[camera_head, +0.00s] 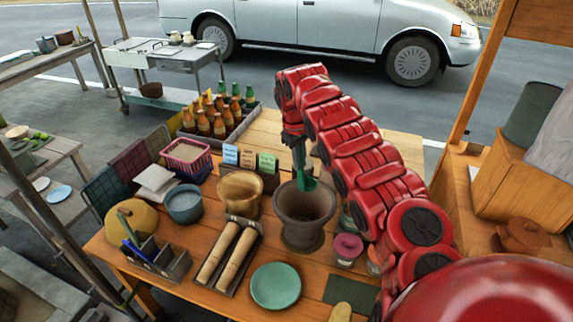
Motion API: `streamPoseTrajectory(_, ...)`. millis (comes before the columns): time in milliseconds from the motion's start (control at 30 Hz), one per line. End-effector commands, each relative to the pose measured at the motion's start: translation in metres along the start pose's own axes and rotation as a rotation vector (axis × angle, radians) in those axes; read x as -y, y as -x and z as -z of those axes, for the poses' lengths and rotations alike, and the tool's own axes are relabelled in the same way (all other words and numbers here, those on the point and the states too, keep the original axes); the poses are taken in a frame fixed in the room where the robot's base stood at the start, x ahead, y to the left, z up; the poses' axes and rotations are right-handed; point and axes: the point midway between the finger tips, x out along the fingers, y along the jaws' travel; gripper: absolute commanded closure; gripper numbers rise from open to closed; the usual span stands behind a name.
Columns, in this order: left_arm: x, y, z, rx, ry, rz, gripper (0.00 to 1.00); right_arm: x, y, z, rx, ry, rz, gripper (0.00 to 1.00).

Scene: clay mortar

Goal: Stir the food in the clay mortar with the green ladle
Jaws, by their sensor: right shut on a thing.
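The brown clay mortar (303,234) stands upright on the wooden table, with its dark opening facing up. My right gripper (295,142) is above the mortar's back edge, pointing down, and is shut on the green ladle (307,184). The ladle hangs steeply, with its bowl at the far part of the mortar's opening. I cannot tell whether the bowl touches the rim or the inside. The food in the mortar cannot be made out in the dark inside. My left gripper is not in view.
A golden pot (240,194) stands close left of the mortar. Rolling pins (226,257) in a tray and a green plate (276,286) lie in front. Small jars (347,248) stand at its right, under my right arm. A crate of bottles (215,118) is behind left.

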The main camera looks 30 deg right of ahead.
Motion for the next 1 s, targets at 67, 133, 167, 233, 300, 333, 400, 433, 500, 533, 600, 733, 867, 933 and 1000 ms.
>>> streamPoseTrajectory(67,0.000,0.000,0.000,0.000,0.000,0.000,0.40,0.001,-0.006,-0.001,0.003,-0.001,0.002,1.00)
streamPoseTrajectory(133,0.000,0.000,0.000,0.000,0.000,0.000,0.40,0.002,-0.014,-0.002,0.005,0.000,0.003,1.00)
streamPoseTrajectory(167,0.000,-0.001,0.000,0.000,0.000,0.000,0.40,0.003,-0.017,-0.002,0.006,0.000,0.003,1.00)
streamPoseTrajectory(233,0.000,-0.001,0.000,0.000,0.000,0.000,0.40,0.005,-0.027,-0.001,0.005,0.002,0.003,1.00)
streamPoseTrajectory(300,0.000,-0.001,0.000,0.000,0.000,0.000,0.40,0.006,-0.037,-0.001,0.006,0.002,0.003,1.00)
streamPoseTrajectory(333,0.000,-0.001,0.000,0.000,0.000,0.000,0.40,0.007,-0.041,-0.002,0.006,0.002,0.004,1.00)
streamPoseTrajectory(400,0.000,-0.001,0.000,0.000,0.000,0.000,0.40,0.009,-0.050,-0.002,0.008,0.002,0.004,1.00)
streamPoseTrajectory(433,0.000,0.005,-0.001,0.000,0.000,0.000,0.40,0.009,-0.057,-0.002,0.007,0.002,0.003,1.00)
streamPoseTrajectory(500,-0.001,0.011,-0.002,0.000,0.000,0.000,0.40,0.011,-0.067,-0.001,0.005,0.002,0.002,1.00)
streamPoseTrajectory(533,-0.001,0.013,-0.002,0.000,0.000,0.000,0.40,0.011,-0.070,-0.001,0.004,0.002,0.002,1.00)
streamPoseTrajectory(600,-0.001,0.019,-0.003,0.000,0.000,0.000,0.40,0.012,-0.079,0.000,0.002,0.002,0.001,1.00)
streamPoseTrajectory(733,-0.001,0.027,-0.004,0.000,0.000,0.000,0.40,0.015,-0.096,0.000,0.002,0.002,0.001,1.00)
streamPoseTrajectory(867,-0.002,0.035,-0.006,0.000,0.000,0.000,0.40,0.017,-0.113,-0.001,0.005,0.001,0.002,1.00)
streamPoseTrajectory(933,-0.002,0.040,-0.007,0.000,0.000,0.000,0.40,0.018,-0.122,-0.001,0.004,0.001,0.002,1.00)
streamPoseTrajectory(1000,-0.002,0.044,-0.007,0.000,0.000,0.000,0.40,0.019,-0.131,-0.001,0.003,0.001,0.001,1.00)
